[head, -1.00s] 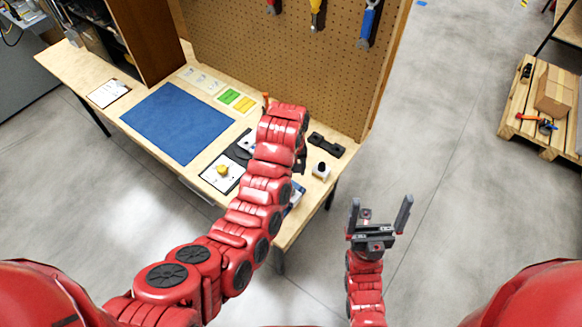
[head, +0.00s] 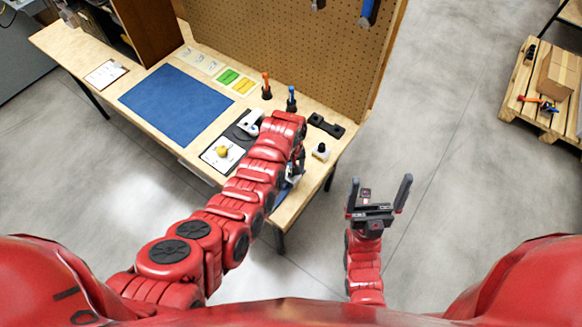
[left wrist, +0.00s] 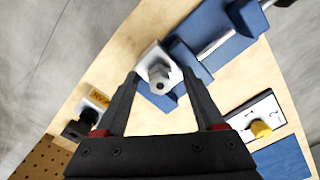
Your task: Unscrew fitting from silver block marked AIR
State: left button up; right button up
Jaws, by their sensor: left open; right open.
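A silver block (left wrist: 150,54) sits against a blue vise (left wrist: 186,58) in the left wrist view. A grey hex fitting (left wrist: 160,76) with a round hole stands on its face. I cannot read any AIR marking on it. My left gripper (left wrist: 162,84) is open, its two fingers on either side of the fitting with gaps visible. In the head view my left arm largely hides the vise and the block, at the bench's near right end. My right gripper (head: 380,196) is open and empty over the floor, right of the bench.
A white plate with a yellow knob (head: 222,151) lies left of my left arm; it also shows in the left wrist view (left wrist: 261,129). A black-topped white bottle (head: 320,152), a black holder (head: 326,125) and a blue mat (head: 176,106) are on the bench.

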pick_arm(q)
grip_shut()
jog(key=shift+f+n+b, duration=0.3)
jog(key=shift+n+b, duration=0.8)
jog(key=shift+b, duration=0.15)
jog(key=shift+r+n+b, duration=0.1)
jog(key=shift+n+b, duration=0.4)
jog(key=shift+n, duration=0.2)
jog(key=shift+r, duration=0.15)
